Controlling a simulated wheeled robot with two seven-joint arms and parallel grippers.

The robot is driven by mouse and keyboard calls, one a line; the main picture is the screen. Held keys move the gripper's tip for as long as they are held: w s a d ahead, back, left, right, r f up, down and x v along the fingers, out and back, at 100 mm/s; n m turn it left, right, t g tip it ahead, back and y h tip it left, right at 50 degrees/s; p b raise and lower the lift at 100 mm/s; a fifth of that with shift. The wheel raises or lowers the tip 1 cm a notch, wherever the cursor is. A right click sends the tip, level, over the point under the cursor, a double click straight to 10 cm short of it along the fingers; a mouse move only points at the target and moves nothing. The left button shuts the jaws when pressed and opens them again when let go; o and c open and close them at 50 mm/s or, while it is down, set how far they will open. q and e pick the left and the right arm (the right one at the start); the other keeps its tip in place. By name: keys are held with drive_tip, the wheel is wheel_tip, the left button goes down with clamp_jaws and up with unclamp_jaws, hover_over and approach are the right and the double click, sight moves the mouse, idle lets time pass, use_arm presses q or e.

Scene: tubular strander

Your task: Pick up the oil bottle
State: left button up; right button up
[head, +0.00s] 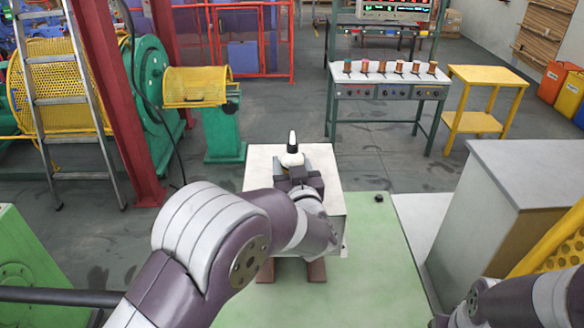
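My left arm reaches over the stand from the left. My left gripper (297,170) is at the near side of the bottle, and its dark fingers overlap the bottle's lower part. I cannot tell whether the fingers touch it or how wide they are apart. My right arm shows at the lower right corner, and its gripper is out of view.
A green surface (375,262) lies in front, with a small dark knob (379,198) on it. A grey cabinet (510,200) stands at right. A red post (115,95) and ladder (65,100) stand at left. A workbench (388,82) with several spools and a yellow table (487,76) stand behind.

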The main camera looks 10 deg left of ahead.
use_arm(q)
drive_tip(key=shift+r+b, duration=0.2)
drive_tip(key=shift+b, duration=0.1)
drive_tip(key=shift+r+b, duration=0.5)
drive_tip(key=b+v, duration=0.5)
drive_tip(key=v, duration=1.3)
drive_tip(key=shift+b, duration=0.4)
